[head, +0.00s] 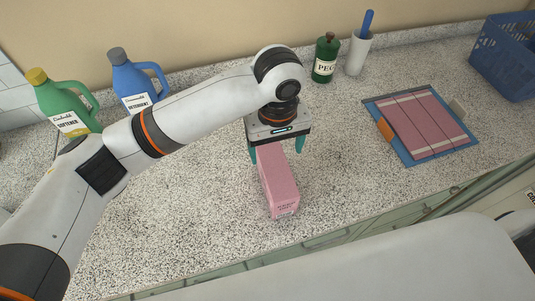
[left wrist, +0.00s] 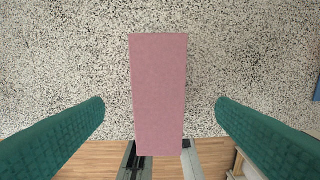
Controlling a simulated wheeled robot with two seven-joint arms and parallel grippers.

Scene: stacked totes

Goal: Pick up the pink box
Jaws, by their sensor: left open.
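The pink box (head: 278,183) stands on the speckled counter near its front edge, in the middle of the head view. My left gripper (head: 277,152) is above the far end of the box, pointing down, with its teal fingers apart. In the left wrist view the pink box (left wrist: 159,95) lies between the two open fingers (left wrist: 160,103), with a gap on each side. I see no contact between the fingers and the box. My right gripper is not in view.
A green softener bottle (head: 62,103) and a blue detergent bottle (head: 135,82) stand at the back left.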

